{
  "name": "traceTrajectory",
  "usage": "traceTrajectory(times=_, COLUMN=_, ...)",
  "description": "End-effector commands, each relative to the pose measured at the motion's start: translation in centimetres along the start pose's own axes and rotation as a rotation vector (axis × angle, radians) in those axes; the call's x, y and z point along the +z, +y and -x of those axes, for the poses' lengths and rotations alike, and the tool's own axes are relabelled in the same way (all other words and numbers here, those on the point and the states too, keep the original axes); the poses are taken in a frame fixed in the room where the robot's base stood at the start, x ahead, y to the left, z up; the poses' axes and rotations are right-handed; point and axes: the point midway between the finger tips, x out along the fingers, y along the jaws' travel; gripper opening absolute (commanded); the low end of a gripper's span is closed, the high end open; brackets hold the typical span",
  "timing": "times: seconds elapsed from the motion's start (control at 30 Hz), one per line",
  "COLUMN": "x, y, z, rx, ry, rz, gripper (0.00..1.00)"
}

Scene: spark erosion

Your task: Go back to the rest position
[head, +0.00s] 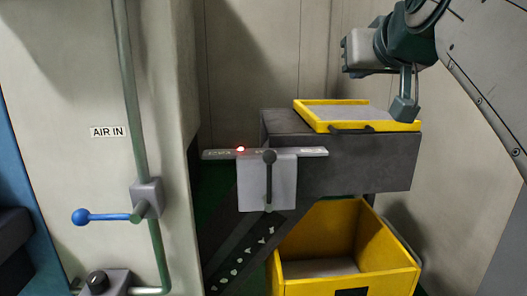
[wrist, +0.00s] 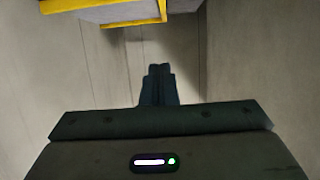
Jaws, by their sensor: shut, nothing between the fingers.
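My gripper (head: 404,108) hangs at the upper right of the head view, fingers pointing down. It overlaps the right end of the yellow-rimmed tray (head: 374,126) in the picture; I cannot tell the exact gap. In the wrist view my gripper (wrist: 159,70) shows its two fingers together with nothing between them. The yellow rim of a tray (wrist: 135,22) shows at the top of that view, apart from the fingertips.
The tray sits on a dark grey block (head: 365,165). A yellow bin (head: 345,284) stands below. A lever with a black knob (head: 269,157) is in front, by a red light (head: 240,149). A blue-handled valve (head: 82,216) and pipe (head: 127,70) are left.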

Motion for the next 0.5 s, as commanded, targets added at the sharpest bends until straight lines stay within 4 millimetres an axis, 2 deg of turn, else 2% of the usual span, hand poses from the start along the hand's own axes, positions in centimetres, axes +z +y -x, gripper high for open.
traceTrajectory(times=0.1, x=1.6, y=-0.7, z=-0.7, rx=-0.014, ry=-0.063, rz=-0.009, gripper=0.0)
traceTrajectory(times=0.27, x=5.1, y=-0.5, z=-1.9, rx=-0.01, ry=-0.171, rz=-0.03, gripper=0.0)
traceTrajectory(times=0.37, x=8.1, y=-0.5, z=-2.6, rx=-0.007, ry=-0.262, rz=-0.043, gripper=0.0)
traceTrajectory(times=0.47, x=12.2, y=-0.7, z=-2.9, rx=-0.003, ry=-0.383, rz=-0.059, gripper=0.0)
traceTrajectory(times=0.5, x=14.2, y=-0.8, z=-2.8, rx=0.0, ry=-0.438, rz=-0.064, gripper=0.0)
